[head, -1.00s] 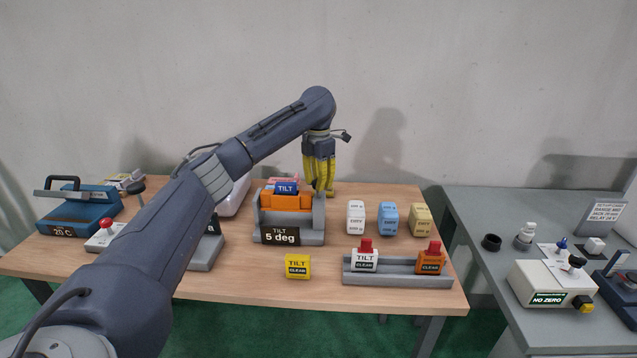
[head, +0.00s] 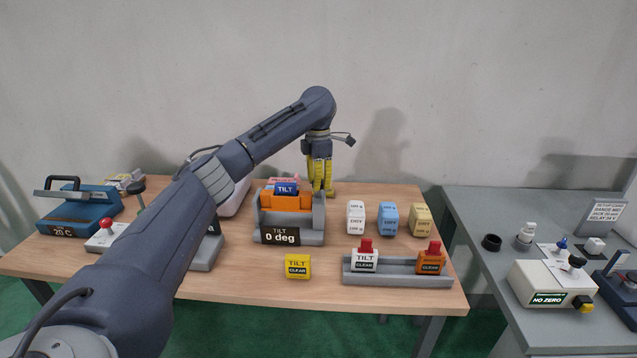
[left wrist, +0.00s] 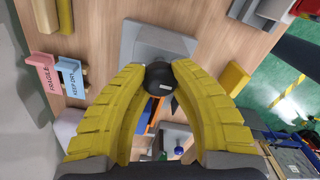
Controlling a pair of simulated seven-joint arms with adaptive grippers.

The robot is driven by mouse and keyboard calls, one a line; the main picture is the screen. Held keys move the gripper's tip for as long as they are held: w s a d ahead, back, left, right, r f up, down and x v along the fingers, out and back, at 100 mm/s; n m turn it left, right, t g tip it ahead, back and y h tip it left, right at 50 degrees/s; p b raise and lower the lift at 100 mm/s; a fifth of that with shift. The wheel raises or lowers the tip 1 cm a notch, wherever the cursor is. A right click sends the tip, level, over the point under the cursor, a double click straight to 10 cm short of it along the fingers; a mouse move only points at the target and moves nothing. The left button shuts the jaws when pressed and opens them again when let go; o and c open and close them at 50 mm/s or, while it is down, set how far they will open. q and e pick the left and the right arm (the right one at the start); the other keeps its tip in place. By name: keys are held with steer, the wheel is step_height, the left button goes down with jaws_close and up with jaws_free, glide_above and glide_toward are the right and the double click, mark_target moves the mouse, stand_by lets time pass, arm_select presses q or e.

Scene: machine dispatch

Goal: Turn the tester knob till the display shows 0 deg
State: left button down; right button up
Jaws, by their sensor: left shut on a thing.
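The tilt tester (head: 314,232) is a grey stand near the middle of the wooden table, with an orange cradle (head: 284,203) holding a blue TILT block (head: 286,188). Its display (head: 280,236) reads 0 deg. My left gripper (head: 321,190) is at the tester's right rear side. In the left wrist view its yellow fingers are shut on the black knob (left wrist: 159,76), one finger on each side of it. In the head view the fingers and the tester hide the knob. My right gripper is not in view.
A yellow TILT block (head: 297,266) stands in front of the tester. A grey tray (head: 398,279) with a white and an orange block is at front right. White, blue and yellow blocks (head: 388,219) stand to the right. A grey side table (head: 480,215) is further right.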

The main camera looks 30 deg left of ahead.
arm_select(q)
steer(key=c, duration=0.9)
jaws_free()
steer(key=shift+r, duration=0.15)
step_height(320, 180, up, 12)
steer(key=shift+f, duration=0.15)
